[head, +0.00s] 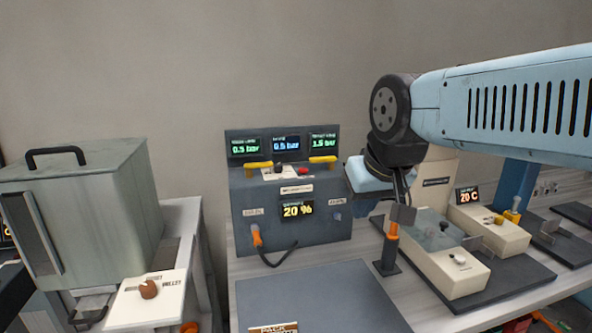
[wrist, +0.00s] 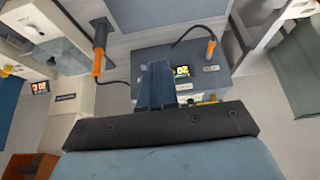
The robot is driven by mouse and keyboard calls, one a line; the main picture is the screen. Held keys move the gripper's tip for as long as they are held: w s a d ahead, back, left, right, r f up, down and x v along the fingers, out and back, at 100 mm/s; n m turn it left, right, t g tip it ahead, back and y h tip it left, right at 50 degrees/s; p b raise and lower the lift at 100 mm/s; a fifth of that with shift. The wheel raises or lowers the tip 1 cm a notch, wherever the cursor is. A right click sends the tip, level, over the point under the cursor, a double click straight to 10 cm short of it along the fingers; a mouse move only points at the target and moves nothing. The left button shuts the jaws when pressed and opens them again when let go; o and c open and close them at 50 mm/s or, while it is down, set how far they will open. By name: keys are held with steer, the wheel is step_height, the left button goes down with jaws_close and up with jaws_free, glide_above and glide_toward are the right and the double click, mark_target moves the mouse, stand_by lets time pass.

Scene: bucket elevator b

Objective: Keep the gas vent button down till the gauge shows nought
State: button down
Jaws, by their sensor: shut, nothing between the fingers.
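The dark control box (head: 290,230) stands at the back of the bench. Its top row has three lit displays: the left gauge (head: 245,147) appears to read 0.5 bar, the middle gauge (head: 286,144) 0.5 bar, the right gauge (head: 324,143) 1.5 bar. A red button (head: 303,171) and a dark knob or button (head: 280,170) sit on the ledge below, between two yellow levers. The labels are too small to tell which is the gas vent. My gripper (head: 403,212) is right of the box, apart from the ledge; it is shut and empty in the wrist view (wrist: 157,68).
An orange-handled tool (head: 392,232) stands upright in a holder near my gripper; another orange handle (head: 257,237) hangs on the box front with a cable. Cream units (head: 455,270) stand at right, a grey bin (head: 100,210) at left.

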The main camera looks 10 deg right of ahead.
steer(key=w+a+r+m+t, duration=0.1)
steer(key=w+r+m, duration=0.1)
steer(key=w, duration=0.8)
steer(key=w+a+r+m+t, duration=0.1)
steer(key=w+r, duration=0.2)
steer(key=w, duration=0.6)
steer(key=m+t+y, duration=0.1)
steer(key=m+t, duration=0.1)
steer(key=m, duration=0.3)
glide_above(305, 170)
steer(key=shift+w+f, duration=0.2)
steer(key=shift+f, duration=0.2)
steer(key=shift+f, duration=0.1)
steer(key=shift+f, duration=4.35)
steer(key=shift+s+f, duration=0.1)
steer(key=shift+f, duration=0.75)
